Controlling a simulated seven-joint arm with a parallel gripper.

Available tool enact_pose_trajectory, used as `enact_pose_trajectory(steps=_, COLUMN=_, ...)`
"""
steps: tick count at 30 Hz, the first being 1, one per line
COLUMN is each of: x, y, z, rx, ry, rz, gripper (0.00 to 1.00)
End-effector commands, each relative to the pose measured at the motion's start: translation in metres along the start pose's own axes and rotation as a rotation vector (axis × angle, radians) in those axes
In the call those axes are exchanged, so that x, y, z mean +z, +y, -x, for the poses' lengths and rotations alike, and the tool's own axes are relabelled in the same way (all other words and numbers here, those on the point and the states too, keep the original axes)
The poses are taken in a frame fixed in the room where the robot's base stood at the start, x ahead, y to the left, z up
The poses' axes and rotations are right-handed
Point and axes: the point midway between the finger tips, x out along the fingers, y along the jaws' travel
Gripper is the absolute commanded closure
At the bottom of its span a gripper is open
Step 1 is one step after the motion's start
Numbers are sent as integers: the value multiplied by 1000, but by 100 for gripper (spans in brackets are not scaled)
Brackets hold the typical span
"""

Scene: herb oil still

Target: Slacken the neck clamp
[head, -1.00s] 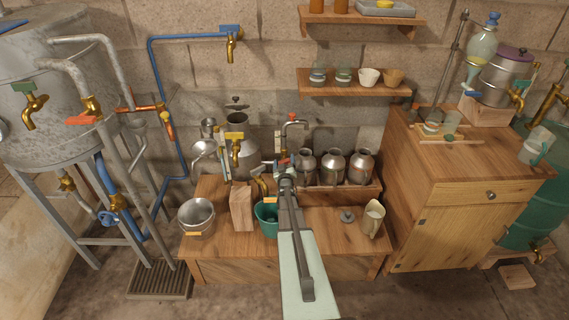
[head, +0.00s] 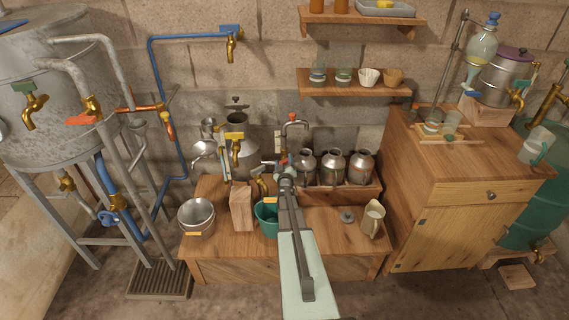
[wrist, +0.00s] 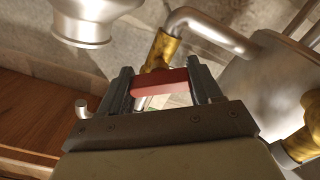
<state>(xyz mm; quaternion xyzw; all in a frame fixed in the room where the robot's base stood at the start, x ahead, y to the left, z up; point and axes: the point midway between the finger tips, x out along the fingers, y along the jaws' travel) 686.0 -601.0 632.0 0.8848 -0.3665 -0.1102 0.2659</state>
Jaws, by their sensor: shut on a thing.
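In the wrist view my gripper (wrist: 160,74) is shut on a red handle (wrist: 160,85), which lies crosswise between its two fingers. Right behind the handle is a brass collar (wrist: 162,50) on a bent grey metal pipe (wrist: 212,28). I take the red handle to be the clamp's lever, but its joint to the collar is hidden. In the head view my gripper (head: 285,168) is at the back of the low wooden bench, beside the grey pot still (head: 237,135); the fingers are small and partly hidden by my arm there.
Several metal cans (head: 333,167) stand just right of my gripper. A teal bucket (head: 266,217), a wooden block (head: 241,208) and a metal bucket (head: 196,217) stand to the left. A jug (head: 372,217) is at the right. The bench front between bucket and jug lies under my arm.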

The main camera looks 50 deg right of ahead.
Motion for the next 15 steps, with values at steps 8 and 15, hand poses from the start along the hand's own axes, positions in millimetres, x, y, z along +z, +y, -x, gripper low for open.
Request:
enact_pose_trajectory(steps=8, x=0, y=0, z=0, rx=0, ry=0, rz=253, gripper=67)
enact_pose_trajectory(steps=15, x=0, y=0, z=0, rx=0, ry=0, rz=481, gripper=67)
